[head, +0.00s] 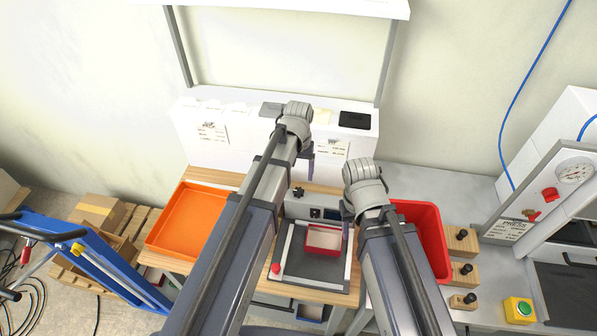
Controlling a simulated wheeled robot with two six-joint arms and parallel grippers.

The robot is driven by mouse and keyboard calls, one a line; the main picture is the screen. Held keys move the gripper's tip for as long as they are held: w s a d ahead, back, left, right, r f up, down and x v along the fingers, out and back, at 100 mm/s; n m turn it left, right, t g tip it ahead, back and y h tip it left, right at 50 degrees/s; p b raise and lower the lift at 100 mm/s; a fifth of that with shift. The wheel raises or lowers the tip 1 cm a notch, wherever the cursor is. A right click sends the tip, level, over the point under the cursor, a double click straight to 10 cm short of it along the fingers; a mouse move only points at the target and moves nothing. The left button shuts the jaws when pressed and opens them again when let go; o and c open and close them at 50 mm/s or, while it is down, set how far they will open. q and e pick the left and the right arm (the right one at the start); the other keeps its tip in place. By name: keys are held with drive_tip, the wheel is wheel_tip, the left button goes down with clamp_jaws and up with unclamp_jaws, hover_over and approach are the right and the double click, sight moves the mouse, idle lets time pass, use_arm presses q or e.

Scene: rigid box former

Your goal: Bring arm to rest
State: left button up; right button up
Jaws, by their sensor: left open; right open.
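My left arm reaches up over the bench, and its wrist hides most of my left gripper (308,162); a finger shows just below the wrist, in front of the white shelf unit. My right arm is lower and to the right. My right gripper (346,228) is mostly hidden behind its wrist, with a small part showing beside the box former (313,262). Both grippers are open, and I see nothing held in them. A red-walled box (323,238) with a pale inside sits on the dark bed of the former, left of my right gripper.
An orange tray (188,222) lies on the wooden bench at left. A red bin (428,235) stands behind my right forearm. Wooden blocks with black knobs (461,239) and a press (552,205) with a gauge are at right. A blue trolley (85,255) stands at far left.

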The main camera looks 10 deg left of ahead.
use_arm(q)
drive_tip(key=shift+f, duration=0.1)
drive_tip(key=shift+s+f, duration=0.1)
drive_tip(key=s+d+f+m+b, duration=0.2)
drive_tip(key=s+f+b, duration=0.3)
drive_tip(key=s, duration=0.3)
drive_tip(key=s+d+f+m+y+b, duration=0.1)
drive_tip(key=s+d+f+b, duration=0.3)
drive_tip(key=s, duration=0.4)
drive_tip(key=shift+s+d+f+m+b, duration=0.15)
drive_tip(key=shift+s+f+m+b, duration=0.25)
drive_tip(key=shift+f+b, duration=0.5)
use_arm(e)
wheel_tip(320, 180, down, 11)
